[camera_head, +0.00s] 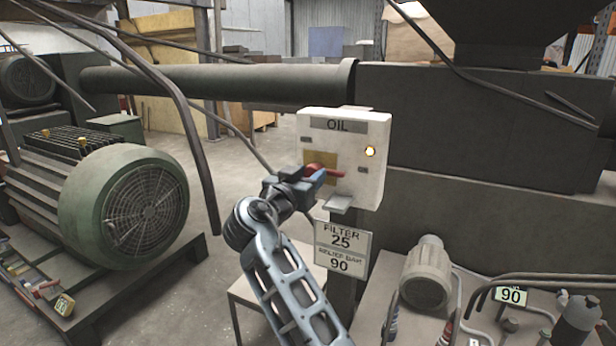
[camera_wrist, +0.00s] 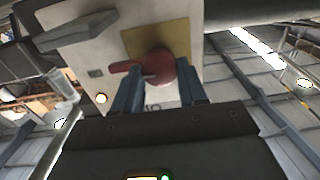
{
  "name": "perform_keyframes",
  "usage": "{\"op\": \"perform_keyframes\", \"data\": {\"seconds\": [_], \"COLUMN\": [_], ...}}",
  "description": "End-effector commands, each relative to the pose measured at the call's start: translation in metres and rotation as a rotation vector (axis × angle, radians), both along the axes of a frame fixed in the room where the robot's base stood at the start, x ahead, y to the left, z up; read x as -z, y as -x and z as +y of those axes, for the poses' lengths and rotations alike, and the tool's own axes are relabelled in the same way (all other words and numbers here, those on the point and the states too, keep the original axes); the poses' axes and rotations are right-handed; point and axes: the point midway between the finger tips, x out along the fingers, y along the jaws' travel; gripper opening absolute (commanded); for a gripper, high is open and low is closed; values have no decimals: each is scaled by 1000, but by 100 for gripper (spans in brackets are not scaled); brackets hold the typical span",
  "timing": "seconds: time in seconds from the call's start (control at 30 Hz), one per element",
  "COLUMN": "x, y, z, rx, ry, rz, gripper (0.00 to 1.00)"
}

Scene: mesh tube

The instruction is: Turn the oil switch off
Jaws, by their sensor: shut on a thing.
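The oil switch is a red rotary knob (camera_head: 322,169) on a yellow plate (camera_head: 318,157), on the front of a white box (camera_head: 345,140) labelled OIL. A round lamp (camera_head: 370,151) on the box's right side glows yellow. My gripper (camera_head: 306,182) is at the knob, with its fingers on either side of it. In the wrist view my gripper (camera_wrist: 160,95) is shut on the red knob (camera_wrist: 158,68), whose handle points left there. In the head view the handle points right, roughly level. The fingers hide part of the knob in the head view.
A sign reading FILTER 25 (camera_head: 342,247) hangs below the box on a post. A large green motor (camera_head: 125,205) stands at left and a dark pipe (camera_head: 220,82) runs behind. Hoses and a small motor (camera_head: 427,272) sit at lower right. Floor shows between the machines.

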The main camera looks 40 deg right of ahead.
Motion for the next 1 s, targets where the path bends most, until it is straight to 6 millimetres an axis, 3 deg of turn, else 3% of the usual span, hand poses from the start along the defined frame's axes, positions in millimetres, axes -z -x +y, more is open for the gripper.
{"op": "perform_keyframes", "data": {"seconds": [0.47,1.0], "x": [0,-2], "y": [0,-2], "z": [0,1], "rx": [1,0], "ry": [35,198], "rz": [100,551], "gripper": [11,11]}}
